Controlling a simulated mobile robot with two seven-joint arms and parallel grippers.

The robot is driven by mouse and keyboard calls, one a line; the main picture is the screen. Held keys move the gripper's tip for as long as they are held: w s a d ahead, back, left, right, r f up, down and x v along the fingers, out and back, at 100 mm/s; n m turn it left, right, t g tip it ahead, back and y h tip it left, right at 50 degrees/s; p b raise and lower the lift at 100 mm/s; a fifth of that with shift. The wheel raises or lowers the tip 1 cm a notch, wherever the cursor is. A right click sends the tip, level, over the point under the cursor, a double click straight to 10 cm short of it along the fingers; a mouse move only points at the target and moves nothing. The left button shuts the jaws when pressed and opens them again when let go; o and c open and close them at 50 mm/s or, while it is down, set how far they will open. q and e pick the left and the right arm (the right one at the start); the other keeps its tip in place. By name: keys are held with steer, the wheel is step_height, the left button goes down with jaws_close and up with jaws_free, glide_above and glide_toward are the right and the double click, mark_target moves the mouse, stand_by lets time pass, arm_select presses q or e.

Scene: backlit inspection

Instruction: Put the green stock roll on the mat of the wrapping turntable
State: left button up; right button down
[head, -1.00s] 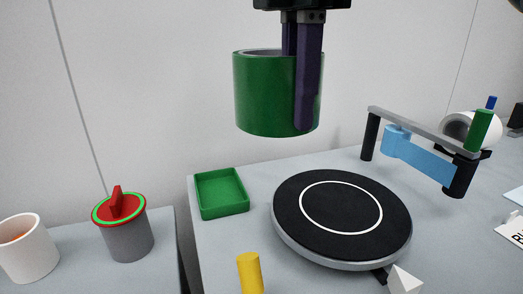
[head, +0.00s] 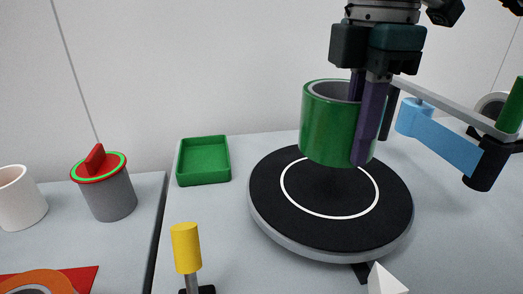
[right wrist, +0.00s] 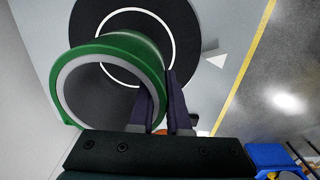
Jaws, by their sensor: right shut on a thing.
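The green stock roll (head: 326,125) is a hollow green cylinder with a pale inner wall. My right gripper (head: 366,130) is shut on its wall, one finger inside and one outside, and holds it upright. In the right wrist view the roll (right wrist: 150,62) and the gripper (right wrist: 165,105) show close up. The wrapping turntable has a round black mat (head: 272,208) with a white ring. The roll hangs over the back part of the mat, and a gap under it seems to show. My left gripper is not in view.
A railing-like frame with a light blue bar (head: 440,137) stands right of the turntable. A green tray (head: 204,160) is at the left, a yellow-topped post (head: 186,248) at the front left, and a white pyramid (head: 384,280) at the front. A lidded grey pot (head: 109,195) stands further left.

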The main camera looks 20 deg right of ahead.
steer(key=shift+f+b, duration=0.4)
steer(key=shift+f, duration=2.6)
steer(key=shift+d, duration=0.1)
steer(key=shift+f, duration=0.15)
steer(key=c, duration=0.9)
jaws_free()
